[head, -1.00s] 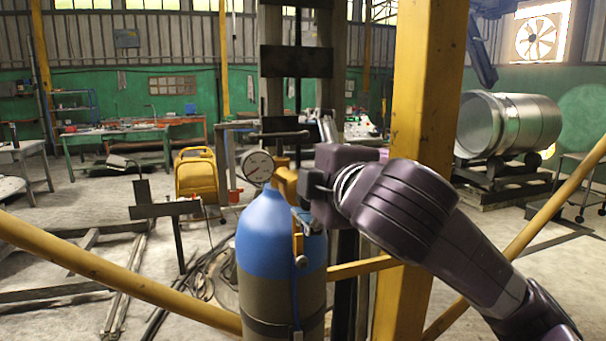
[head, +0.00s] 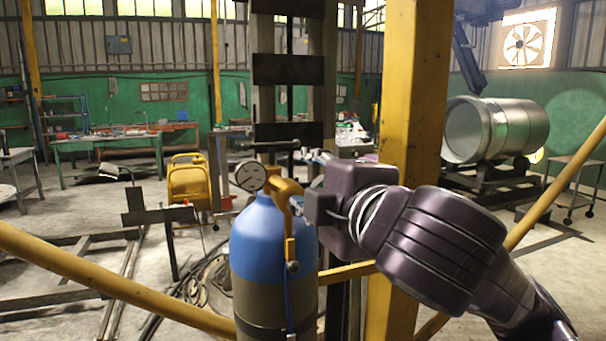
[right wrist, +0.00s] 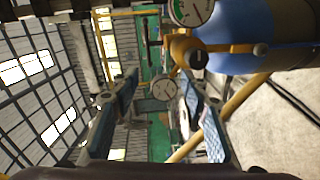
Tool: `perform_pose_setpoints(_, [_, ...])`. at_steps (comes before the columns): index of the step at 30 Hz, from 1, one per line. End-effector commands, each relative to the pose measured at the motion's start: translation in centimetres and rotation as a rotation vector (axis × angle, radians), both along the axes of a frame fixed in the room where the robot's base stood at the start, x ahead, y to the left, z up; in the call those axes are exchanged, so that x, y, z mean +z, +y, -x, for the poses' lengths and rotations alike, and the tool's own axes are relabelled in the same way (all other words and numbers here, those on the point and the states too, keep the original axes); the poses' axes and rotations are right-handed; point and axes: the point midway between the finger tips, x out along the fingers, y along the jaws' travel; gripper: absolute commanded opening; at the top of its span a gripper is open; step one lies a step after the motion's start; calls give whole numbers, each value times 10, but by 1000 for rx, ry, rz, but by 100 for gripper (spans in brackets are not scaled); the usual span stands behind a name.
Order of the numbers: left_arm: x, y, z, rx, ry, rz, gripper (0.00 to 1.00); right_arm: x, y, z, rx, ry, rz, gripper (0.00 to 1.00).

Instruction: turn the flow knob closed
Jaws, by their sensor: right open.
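A blue-topped gas cylinder (head: 272,245) stands upright, with a brass regulator (head: 284,188) and a round white gauge (head: 250,176) at its top. In the right wrist view, a dark round knob (right wrist: 198,60) sits on the brass body; I cannot tell for certain that it is the flow knob. My right gripper (right wrist: 160,82) is open and points past the brass body. A small gauge (right wrist: 165,88) shows between its fingers, and nothing is held. In the head view, the right gripper is just right of the regulator, its fingers partly hidden. My left gripper is out of view.
A thick yellow post (head: 412,90) rises behind my right arm. A yellow rail (head: 110,283) slants across the lower left. A large metal drum (head: 497,128) lies on a stand at the back right. Cables lie on the floor behind the cylinder.

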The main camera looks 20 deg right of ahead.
Motion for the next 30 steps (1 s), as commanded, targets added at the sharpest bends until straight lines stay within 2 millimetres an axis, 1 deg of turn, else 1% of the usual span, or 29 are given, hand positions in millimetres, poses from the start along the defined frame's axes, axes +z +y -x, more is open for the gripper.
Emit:
perform_pose_setpoints(9, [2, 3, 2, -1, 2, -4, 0, 1, -1, 23, 1, -1, 0, 42])
perform_pose_setpoints(15, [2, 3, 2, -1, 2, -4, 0, 0, -1, 33, -1, 0, 0, 42])
perform_pose_setpoints(30, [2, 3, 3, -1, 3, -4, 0, -1, -1, 35, 0, 2, -3, 42])
